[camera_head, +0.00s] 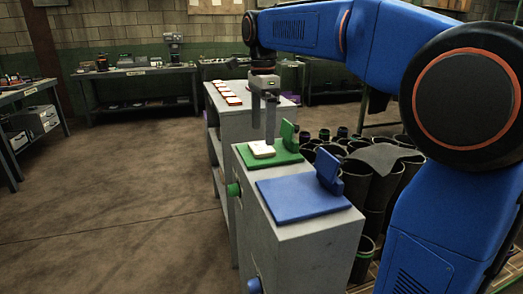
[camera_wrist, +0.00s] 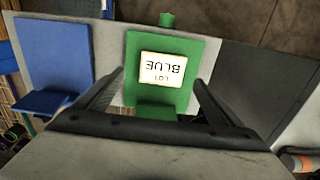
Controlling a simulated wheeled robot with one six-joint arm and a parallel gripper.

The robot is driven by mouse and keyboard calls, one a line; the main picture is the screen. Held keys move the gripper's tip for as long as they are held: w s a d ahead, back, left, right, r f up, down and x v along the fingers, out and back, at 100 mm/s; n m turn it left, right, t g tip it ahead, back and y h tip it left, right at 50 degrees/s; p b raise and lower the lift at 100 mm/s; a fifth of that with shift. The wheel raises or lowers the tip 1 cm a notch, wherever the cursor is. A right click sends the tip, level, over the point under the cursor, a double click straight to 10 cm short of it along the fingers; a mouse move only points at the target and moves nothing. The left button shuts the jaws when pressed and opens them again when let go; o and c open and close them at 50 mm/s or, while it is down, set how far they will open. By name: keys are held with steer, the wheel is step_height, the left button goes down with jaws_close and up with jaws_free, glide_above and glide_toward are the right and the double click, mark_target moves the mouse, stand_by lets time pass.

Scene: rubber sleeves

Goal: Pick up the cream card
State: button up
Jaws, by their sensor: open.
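The cream card (camera_wrist: 162,68) lies on the green plate (camera_wrist: 143,96). In the head view the card (camera_head: 261,149) is a small pale block on the green plate (camera_head: 287,159), on top of a grey stand. My gripper (camera_head: 264,130) points down over the green plate, close to the card in the picture. In the wrist view its two fingers (camera_wrist: 157,84) are apart, one on either side of the card, with nothing between them touching it. The exact height above the card is hard to tell.
A blue plate (camera_head: 300,200) with an upright blue tab sits nearer on the same grey stand (camera_head: 310,243). A green upright tab (camera_head: 288,134) stands beside my gripper. More cards (camera_head: 226,91) lie on a grey cabinet behind. Dark rubber sleeves (camera_head: 377,188) stand at right.

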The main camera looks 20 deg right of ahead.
mark_target(262, 147)
steer(key=f, duration=0.4)
steer(key=shift+w+f, duration=0.2)
steer(key=shift+f, duration=0.2)
steer(key=shift+c, duration=0.3)
steer(key=c, duration=1.1)
steer(key=shift+r, duration=0.15)
